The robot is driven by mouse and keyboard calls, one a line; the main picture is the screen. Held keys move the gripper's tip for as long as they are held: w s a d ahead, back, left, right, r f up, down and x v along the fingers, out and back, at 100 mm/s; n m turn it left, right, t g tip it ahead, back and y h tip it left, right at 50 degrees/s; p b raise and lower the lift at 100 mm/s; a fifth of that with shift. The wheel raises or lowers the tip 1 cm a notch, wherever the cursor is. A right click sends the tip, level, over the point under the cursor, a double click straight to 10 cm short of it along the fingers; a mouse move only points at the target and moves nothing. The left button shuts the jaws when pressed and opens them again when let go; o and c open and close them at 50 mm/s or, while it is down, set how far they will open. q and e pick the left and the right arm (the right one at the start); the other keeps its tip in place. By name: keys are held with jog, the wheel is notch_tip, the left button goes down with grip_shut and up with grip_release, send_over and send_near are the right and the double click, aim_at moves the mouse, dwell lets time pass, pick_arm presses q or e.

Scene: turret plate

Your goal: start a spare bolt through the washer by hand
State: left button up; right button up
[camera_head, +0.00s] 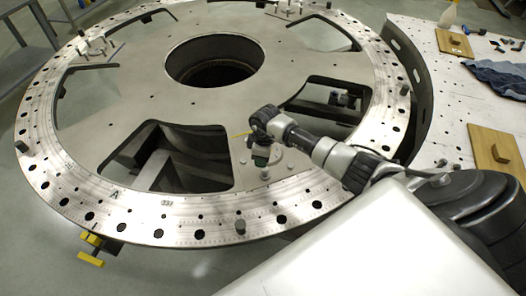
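The big round turret plate (75,185) fills the left and middle of the head view. My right arm comes in from the lower right, and my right gripper (261,158) points down over the near inner part of the plate. A greenish dark piece shows at its tip. Its fingers are too small and dark to tell open from shut. Below it is a small grey round fitting (284,168) on the plate. A dark bolt-like stub (240,226) stands on the near rim. I cannot make out a washer or tell a spare bolt. My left gripper is not in view.
The plate has large cut-outs and a central hole (214,70). A yellow clamp (91,257) sits below the near left rim.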

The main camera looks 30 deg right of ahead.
jog(key=shift+d+h, duration=0.4)
jog(key=shift+d, duration=0.2)
jog(key=shift+s+f+m+b, duration=0.1)
jog(key=shift+f+m+b, duration=0.2)
jog(key=shift+b, duration=0.15)
jog(key=shift+n, duration=0.4)
notch_tip(320, 180, down, 7)
jog(key=b, duration=0.7)
jog(key=n+b, duration=0.2)
jog(key=n, duration=0.2)
jog(key=n+b, duration=0.2)
jog(key=n, duration=0.2)
jog(key=n+b, duration=0.2)
jog(key=n, duration=0.2)
jog(key=shift+r+b, duration=0.25)
jog(key=shift+b, duration=0.1)
jog(key=shift+r+n, duration=0.1)
jog(key=shift+n, duration=1.1)
jog(key=n+b, duration=0.2)
jog(key=n, duration=0.3)
jog(key=shift+n+b, duration=0.3)
jog(key=shift+b, duration=0.1)
jog(key=n+b, duration=0.3)
jog(key=n, duration=0.4)
jog(key=n+b, duration=0.2)
jog(key=n, duration=0.3)
jog(key=shift+b, duration=0.3)
jog(key=n+b, duration=0.1)
jog(key=n, duration=0.2)
jog(key=shift+r, duration=0.15)
